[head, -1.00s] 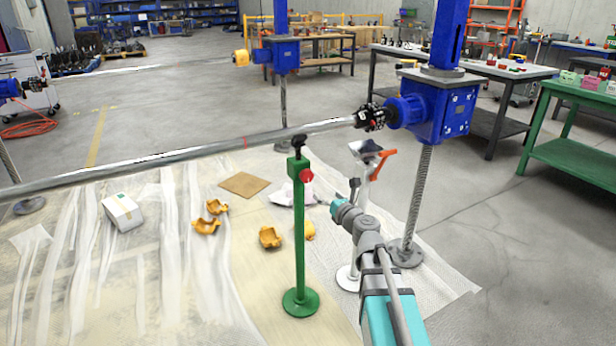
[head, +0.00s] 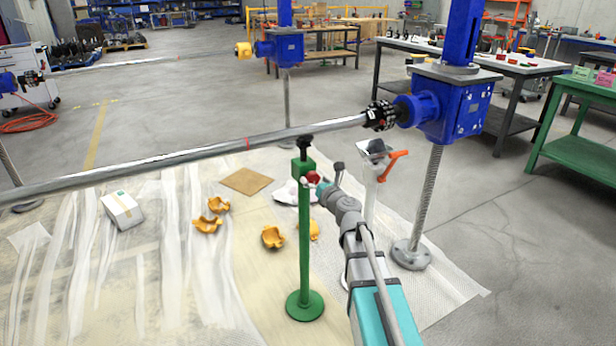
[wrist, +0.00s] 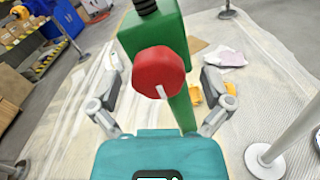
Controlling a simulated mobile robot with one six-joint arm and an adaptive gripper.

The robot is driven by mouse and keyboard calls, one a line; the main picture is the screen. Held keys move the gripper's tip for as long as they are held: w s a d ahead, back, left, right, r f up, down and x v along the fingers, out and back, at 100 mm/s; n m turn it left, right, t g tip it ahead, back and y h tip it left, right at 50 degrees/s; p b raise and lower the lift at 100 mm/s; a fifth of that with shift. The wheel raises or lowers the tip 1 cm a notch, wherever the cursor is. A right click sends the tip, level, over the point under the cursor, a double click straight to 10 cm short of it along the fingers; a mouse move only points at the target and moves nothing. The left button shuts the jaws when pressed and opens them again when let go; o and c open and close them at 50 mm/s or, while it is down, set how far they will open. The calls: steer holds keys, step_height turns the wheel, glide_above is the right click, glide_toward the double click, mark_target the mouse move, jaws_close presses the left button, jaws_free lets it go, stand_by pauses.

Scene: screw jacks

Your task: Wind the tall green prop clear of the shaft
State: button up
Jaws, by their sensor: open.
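The tall green prop (head: 304,245) stands upright on its round base below the long grey shaft (head: 200,156). Its black top (head: 305,143) is right at the shaft's underside; I cannot tell whether they touch. A red knob (head: 313,178) sits on the side of its green head. My gripper (head: 322,186) is at the knob, on its right side. In the wrist view the red knob (wrist: 158,72) lies between the spread fingers of my gripper (wrist: 160,88), with room on both sides. The green head (wrist: 150,32) is behind it.
A white stand with an orange handle (head: 393,163) is close to the right of my arm. A blue screw jack (head: 450,105) carries the shaft's right end. Orange pieces (head: 272,237), a brown board (head: 246,181) and a white box (head: 122,210) lie on the floor sheeting.

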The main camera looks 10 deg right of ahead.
steer(key=shift+w, duration=0.45)
steer(key=shift+a, duration=0.15)
steer(key=c, duration=1.1)
